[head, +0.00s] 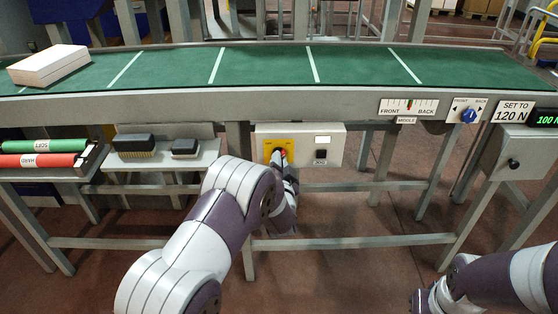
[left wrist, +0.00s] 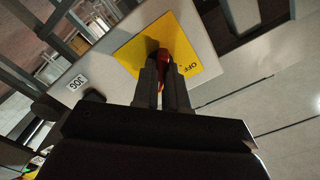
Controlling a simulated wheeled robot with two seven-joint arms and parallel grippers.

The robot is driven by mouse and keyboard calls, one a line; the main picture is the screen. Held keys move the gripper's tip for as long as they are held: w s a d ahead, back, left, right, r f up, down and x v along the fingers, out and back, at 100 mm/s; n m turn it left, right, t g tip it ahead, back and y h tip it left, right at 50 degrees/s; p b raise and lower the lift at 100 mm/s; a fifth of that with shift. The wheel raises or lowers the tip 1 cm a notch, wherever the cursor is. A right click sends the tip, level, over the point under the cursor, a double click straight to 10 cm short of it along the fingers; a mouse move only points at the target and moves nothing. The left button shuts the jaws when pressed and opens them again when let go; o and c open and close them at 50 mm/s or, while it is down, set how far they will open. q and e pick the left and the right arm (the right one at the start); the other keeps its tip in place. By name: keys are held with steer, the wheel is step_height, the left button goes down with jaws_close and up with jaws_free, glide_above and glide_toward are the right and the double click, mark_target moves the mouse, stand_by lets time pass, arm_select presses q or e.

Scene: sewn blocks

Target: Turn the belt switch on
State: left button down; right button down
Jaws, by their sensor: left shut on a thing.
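The belt switch is a red knob (left wrist: 164,58) on a yellow plate (left wrist: 196,42), fixed to the front of a pale control box (head: 328,136) under the conveyor. My left gripper (left wrist: 163,84) is shut on the red knob, one finger on each side. In the head view, the left gripper (head: 284,160) and forearm cover the lower part of the yellow plate (head: 268,149). The word OFF shows on the plate, right of the knob in the left wrist view. The other label is hidden. Only my right arm shows, at the lower right; its fingers are not visible.
A black JOG button (head: 321,154) sits on the same box, right of the switch. The green belt (head: 265,64) above carries a white box (head: 48,65) at left. A shelf at left holds brushes (head: 134,145) and rollers (head: 40,160). A FRONT/BACK knob (head: 469,116) is at right.

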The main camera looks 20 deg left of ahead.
arm_select(q)
steer(key=shift+f, duration=0.1)
stand_by(0.3)
steer(key=c, duration=1.2)
jaws_free()
steer(key=shift+o, duration=0.2)
steer(key=shift+s, duration=0.1)
steer(key=p+v, duration=0.1)
steer(key=v, duration=1.1)
steer(key=shift+s, duration=0.3)
steer(key=shift+d, duration=0.1)
